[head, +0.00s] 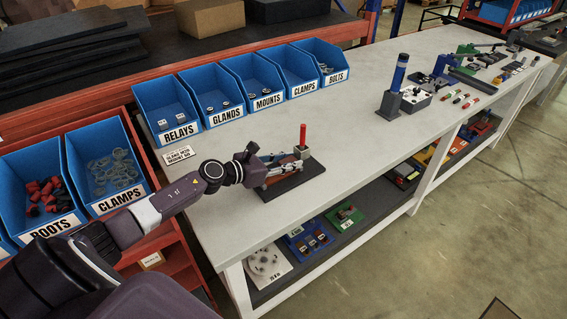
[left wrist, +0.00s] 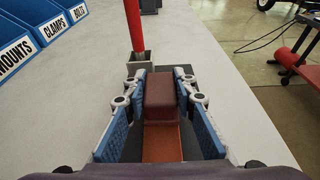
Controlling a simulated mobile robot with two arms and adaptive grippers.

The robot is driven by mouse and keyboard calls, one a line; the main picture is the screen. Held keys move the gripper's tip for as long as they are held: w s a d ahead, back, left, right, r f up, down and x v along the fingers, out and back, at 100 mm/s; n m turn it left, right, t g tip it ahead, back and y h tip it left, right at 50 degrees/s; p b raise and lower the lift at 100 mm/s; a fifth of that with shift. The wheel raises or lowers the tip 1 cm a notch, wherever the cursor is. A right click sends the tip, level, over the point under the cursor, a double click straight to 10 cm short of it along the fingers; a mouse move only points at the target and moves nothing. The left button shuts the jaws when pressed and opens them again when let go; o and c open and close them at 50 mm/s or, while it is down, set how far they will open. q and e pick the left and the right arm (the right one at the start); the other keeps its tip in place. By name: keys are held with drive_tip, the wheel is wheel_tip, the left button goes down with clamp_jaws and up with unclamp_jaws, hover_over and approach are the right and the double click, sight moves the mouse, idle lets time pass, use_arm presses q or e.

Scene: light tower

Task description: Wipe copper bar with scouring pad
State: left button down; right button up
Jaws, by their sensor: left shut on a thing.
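My left gripper (head: 283,167) is over a dark base plate (head: 297,184) near the front edge of the bench. In the left wrist view, its two blue-padded fingers (left wrist: 164,92) are shut on a maroon block, the scouring pad (left wrist: 165,92). The orange-brown copper bar (left wrist: 162,142) lies below and in line with the pad, between the fingers. I cannot tell whether pad and bar touch. In the head view, the gripper and wrist hide most of the bar and pad. My right gripper is not in view.
A red rod (head: 303,134) stands upright in a grey block (head: 302,152) just beyond the gripper. Blue labelled bins, such as the relays bin (head: 178,132), line the back. A blue cylinder (head: 400,72) stands farther right. The grey bench top (head: 345,125) between is clear.

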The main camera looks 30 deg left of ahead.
use_arm(q)
drive_tip(key=shift+w+d+r, duration=0.15)
drive_tip(key=shift+w+r, duration=0.05)
drive_tip(key=shift+w, duration=0.15)
drive_tip(key=shift+w+d+f, duration=0.1)
drive_tip(key=shift+w+f, duration=0.05)
drive_tip(key=shift+f, duration=0.1)
drive_tip(key=shift+s+a+f+b, duration=0.15)
drive_tip(key=shift+s+b, duration=0.1)
drive_tip(key=shift+s, duration=0.25)
drive_tip(key=shift+s+a+f+b, duration=0.15)
drive_tip(key=shift+s+b, duration=0.1)
drive_tip(key=shift+s, duration=0.2)
drive_tip(key=shift+v, duration=0.95)
drive_tip(key=shift+w+d, duration=0.2)
drive_tip(key=shift+w, duration=0.5)
drive_tip(key=shift+w+d, duration=0.2)
drive_tip(key=shift+w, duration=0.35)
drive_tip(key=shift+w+d, duration=0.25)
drive_tip(key=shift+w, duration=0.3)
